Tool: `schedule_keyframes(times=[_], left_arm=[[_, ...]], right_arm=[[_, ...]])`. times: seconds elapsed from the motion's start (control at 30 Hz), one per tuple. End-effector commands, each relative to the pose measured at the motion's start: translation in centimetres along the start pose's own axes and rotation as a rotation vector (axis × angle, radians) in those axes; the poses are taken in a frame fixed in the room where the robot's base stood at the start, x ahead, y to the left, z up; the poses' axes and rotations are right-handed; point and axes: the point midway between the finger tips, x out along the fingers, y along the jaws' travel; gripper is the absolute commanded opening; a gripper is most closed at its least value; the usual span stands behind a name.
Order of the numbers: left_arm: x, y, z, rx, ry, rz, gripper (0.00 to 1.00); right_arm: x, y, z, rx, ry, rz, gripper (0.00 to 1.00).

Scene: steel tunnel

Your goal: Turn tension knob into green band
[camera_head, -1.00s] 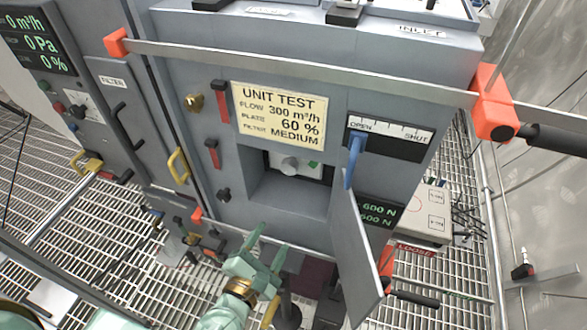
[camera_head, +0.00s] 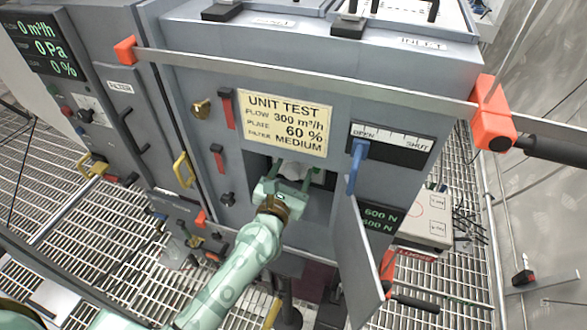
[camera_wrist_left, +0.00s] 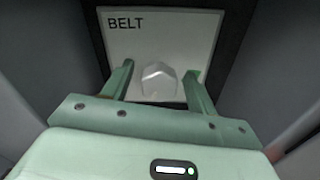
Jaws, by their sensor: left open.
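The tension knob (camera_wrist_left: 159,80) is a pale grey faceted knob on a light plate marked BELT (camera_wrist_left: 190,42), seen in the left wrist view. In the head view the knob (camera_head: 293,170) sits in a recess of the grey cabinet, partly hidden by my gripper. My left gripper (camera_head: 286,182) is in the recess mouth, open. In the left wrist view its fingers (camera_wrist_left: 157,82) stand either side of the knob, apart from it. My right gripper is not in view.
An open door (camera_head: 357,255) hangs right of the recess. A blue lever (camera_head: 355,166) is above it, at the OPEN end of its scale. A display reading 600 N (camera_head: 381,218) is partly behind the door. A strap with orange ends (camera_head: 493,112) crosses the cabinet front.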

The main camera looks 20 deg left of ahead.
Motion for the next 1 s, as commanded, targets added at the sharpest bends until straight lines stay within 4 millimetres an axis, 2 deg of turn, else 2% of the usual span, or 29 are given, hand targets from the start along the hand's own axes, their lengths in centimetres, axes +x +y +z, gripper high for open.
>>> schedule_keyframes(times=[0.13,0.37,0.4,0.5,0.57,1.0], left_arm=[[0.9,0.0,-0.01,0.0,0.0,0.0,0.58],[0.98,0.0,-0.02,0.0,0.001,0.0,0.58],[0.97,0.0,-0.02,0.0,0.001,0.0,0.55],[0.96,0.0,-0.02,0.001,0.001,0.0,0.28],[0.96,0.0,-0.02,0.001,0.001,0.0,0.13],[0.94,0.01,0.11,0.075,0.0,0.0,0.14]], right_arm=[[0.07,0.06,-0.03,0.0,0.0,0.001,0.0],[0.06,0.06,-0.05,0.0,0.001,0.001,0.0],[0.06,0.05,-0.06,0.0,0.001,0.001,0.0],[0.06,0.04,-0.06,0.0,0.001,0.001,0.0],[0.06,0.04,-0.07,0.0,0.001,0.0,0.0],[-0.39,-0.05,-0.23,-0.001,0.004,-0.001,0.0]])
